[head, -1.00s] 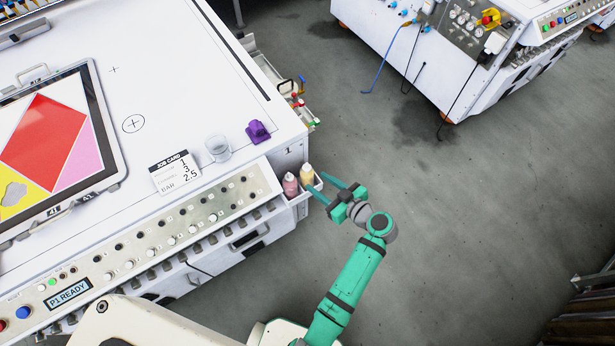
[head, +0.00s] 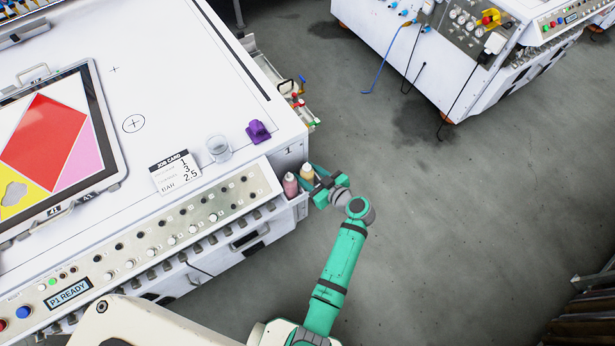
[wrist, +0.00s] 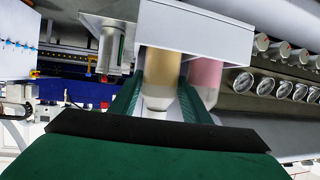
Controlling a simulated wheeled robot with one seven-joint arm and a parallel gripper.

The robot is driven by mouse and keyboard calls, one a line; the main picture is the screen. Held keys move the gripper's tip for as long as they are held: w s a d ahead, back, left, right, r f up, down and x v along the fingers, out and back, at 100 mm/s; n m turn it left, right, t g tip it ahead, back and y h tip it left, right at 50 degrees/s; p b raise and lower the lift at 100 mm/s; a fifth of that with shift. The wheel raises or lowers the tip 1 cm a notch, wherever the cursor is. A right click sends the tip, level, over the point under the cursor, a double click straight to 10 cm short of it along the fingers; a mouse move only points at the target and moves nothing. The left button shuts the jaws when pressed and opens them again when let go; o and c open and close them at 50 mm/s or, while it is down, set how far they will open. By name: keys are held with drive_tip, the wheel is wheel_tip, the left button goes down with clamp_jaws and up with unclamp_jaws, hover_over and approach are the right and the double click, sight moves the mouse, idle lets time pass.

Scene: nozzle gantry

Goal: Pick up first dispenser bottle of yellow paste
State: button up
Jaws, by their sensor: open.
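The yellow paste bottle (head: 307,173) stands in a small white holder (head: 299,197) on the corner of the white machine. In the wrist view the yellow bottle (wrist: 160,80) appears between the two green fingers. My gripper (head: 315,182) is open, with its fingers on either side of this bottle; I cannot tell whether they touch it. A pink bottle (head: 290,185) stands just left of it in the same holder, and it also shows in the wrist view (wrist: 204,75) just beyond the right finger. The lower part of the yellow bottle is hidden by the holder in the head view.
A clear cup (head: 218,149), a purple object (head: 258,131) and a job card (head: 175,172) are on the machine top. The control panel (head: 190,222) runs along its front edge. The grey floor (head: 470,220) to the right is open.

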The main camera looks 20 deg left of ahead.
drive_tip(key=c, duration=0.5)
drive_tip(key=shift+o, duration=0.3)
drive_tip(key=shift+r, duration=0.15)
wheel_tip(320, 180, up, 28)
idle(0.4)
drive_tip(key=shift+o, duration=0.4)
